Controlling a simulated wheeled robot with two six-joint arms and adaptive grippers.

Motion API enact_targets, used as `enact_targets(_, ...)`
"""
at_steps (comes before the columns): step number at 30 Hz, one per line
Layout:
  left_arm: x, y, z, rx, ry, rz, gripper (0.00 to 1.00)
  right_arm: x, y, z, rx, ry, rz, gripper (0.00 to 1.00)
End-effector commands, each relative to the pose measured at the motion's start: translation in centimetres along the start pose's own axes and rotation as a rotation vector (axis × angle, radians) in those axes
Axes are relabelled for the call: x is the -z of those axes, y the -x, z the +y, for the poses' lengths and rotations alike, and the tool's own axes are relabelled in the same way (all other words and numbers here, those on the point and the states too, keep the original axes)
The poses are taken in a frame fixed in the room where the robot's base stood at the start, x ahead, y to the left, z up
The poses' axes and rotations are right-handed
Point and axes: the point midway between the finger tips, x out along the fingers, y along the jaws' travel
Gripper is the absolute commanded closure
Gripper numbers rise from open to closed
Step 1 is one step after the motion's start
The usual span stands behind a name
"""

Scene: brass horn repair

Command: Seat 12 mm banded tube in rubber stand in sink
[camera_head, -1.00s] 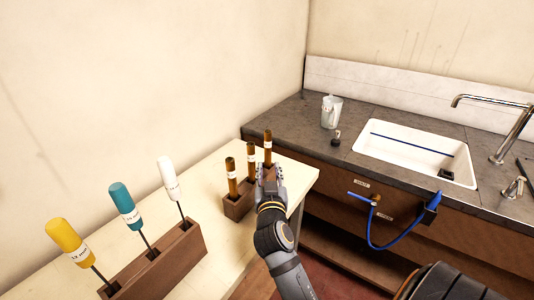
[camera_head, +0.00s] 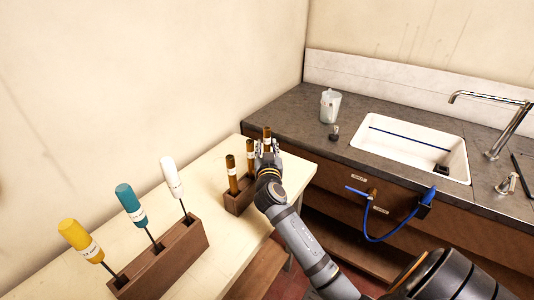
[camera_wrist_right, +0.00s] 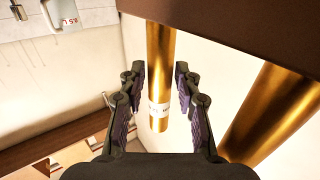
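Three brass tubes stand upright in a small wooden block (camera_head: 237,201) on the pale bench: a front one (camera_head: 232,174), a middle one (camera_head: 250,156) and a rear one (camera_head: 267,133). Each carries a pale band; I cannot read the sizes. My right gripper (camera_head: 267,147) is at the rear tube. In the right wrist view its open fingers (camera_wrist_right: 160,92) stand on either side of that banded tube (camera_wrist_right: 159,60), with narrow gaps showing. A small dark piece (camera_head: 442,169), perhaps the rubber stand, sits in the right corner of the white sink (camera_head: 400,154). My left gripper is out of view.
A wooden rack (camera_head: 165,265) with yellow, teal and white-handled tools stands at the front left. A blue hose (camera_head: 372,235) hangs below.

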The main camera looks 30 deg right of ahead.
Motion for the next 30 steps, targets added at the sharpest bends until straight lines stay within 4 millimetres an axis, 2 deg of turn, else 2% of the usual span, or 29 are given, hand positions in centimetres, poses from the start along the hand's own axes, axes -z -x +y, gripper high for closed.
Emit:
enact_targets(2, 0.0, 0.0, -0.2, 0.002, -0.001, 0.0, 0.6, 0.0, 0.0, 0.0, 0.0, 0.0, 0.0, 0.7)
enact_targets(9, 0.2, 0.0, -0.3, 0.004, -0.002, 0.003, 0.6, -0.1, 0.1, 0.0, 0.0, 0.0, 0.0, 1.0)
enact_targets(22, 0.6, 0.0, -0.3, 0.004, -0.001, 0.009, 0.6, 0.6, 0.1, 0.0, 0.0, -0.001, 0.002, 1.0)
enact_targets(26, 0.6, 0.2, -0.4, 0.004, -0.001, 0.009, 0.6, 2.2, 0.0, 0.0, 0.0, -0.002, 0.004, 1.0)
enact_targets(30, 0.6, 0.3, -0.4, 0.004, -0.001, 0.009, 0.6, 5.1, 0.0, 0.0, 0.0, -0.003, 0.006, 1.0)
